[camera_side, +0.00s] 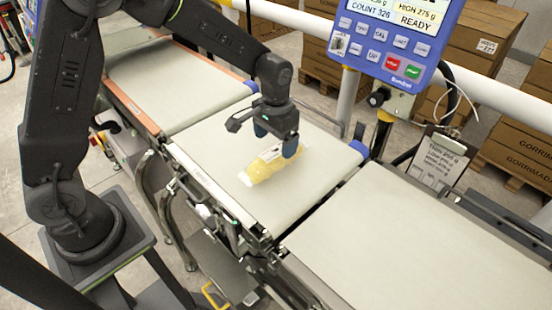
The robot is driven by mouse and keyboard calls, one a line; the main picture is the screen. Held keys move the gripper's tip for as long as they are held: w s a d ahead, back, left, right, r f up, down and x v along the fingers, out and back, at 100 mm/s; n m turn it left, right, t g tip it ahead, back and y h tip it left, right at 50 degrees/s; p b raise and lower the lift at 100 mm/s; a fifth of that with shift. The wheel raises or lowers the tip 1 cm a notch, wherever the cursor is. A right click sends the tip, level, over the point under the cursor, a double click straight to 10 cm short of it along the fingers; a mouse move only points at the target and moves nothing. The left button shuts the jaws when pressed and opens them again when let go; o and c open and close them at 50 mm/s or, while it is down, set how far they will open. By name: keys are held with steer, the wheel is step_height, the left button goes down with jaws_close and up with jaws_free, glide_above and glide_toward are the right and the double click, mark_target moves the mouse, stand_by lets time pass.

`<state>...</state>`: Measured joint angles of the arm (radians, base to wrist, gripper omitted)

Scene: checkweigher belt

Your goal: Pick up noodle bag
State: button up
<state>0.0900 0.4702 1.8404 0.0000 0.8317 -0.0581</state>
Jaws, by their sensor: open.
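The noodle bag (262,164) is a yellow packet with pale ends and a white label patch. It lies flat on the light middle belt (215,146), slanting from lower left to upper right. My gripper (277,146) points down over the upper right end of the bag, with its blue fingers spread. The near finger partly covers that end of the bag. I cannot tell whether the fingers touch the bag or the belt.
A blue control display (395,40) on a post stands behind the belt. Another belt (385,245) lies at the lower right, bare. A clipboard (438,160) hangs at the right. Cardboard boxes (478,45) are stacked behind. The belt around the bag is clear.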

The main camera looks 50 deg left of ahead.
mark_target(276, 151)
steer(key=shift+w+f, duration=0.15)
steer(key=shift+f, duration=3)
steer(key=c, duration=1.2)
